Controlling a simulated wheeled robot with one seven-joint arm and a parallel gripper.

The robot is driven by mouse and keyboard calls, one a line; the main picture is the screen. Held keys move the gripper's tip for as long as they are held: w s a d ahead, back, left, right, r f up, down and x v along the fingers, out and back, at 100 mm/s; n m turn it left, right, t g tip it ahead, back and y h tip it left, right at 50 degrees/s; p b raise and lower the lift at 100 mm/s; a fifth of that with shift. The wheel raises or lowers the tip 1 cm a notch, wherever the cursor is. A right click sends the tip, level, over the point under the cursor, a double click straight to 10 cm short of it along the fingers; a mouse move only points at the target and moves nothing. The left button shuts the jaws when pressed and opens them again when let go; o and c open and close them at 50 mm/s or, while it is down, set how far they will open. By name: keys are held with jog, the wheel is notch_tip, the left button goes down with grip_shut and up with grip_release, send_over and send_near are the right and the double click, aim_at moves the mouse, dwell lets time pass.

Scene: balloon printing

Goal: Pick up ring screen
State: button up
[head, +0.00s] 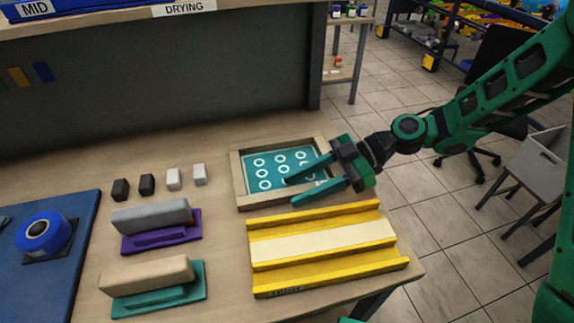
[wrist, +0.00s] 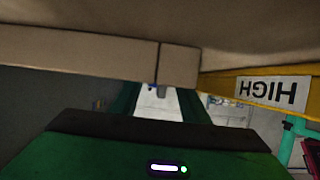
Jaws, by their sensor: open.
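The ring screen (head: 238,182) lies on the table in the head view, a wooden frame around teal mesh with several white rings. My gripper (head: 290,192) comes in from the right, its two green fingers apart and empty, pointing left. In the picture the fingers overlap the screen's front right part and hide some rings and part of the frame. I cannot tell the exact gap between fingers and frame. In the wrist view my gripper (wrist: 160,103) shows two green fingers below a wide beige wooden surface; the ring mesh does not show there.
A yellow tray (head: 320,264) with a pale middle lies just in front of the screen. Purple (head: 190,232) and teal (head: 190,297) based blocks, several small blocks, and a blue mat (head: 60,285) with a tape roll (head: 43,232) are left. A yellow piece (wrist: 222,86) labelled HIGH shows upside down in the wrist view.

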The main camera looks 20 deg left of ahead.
grip_shut()
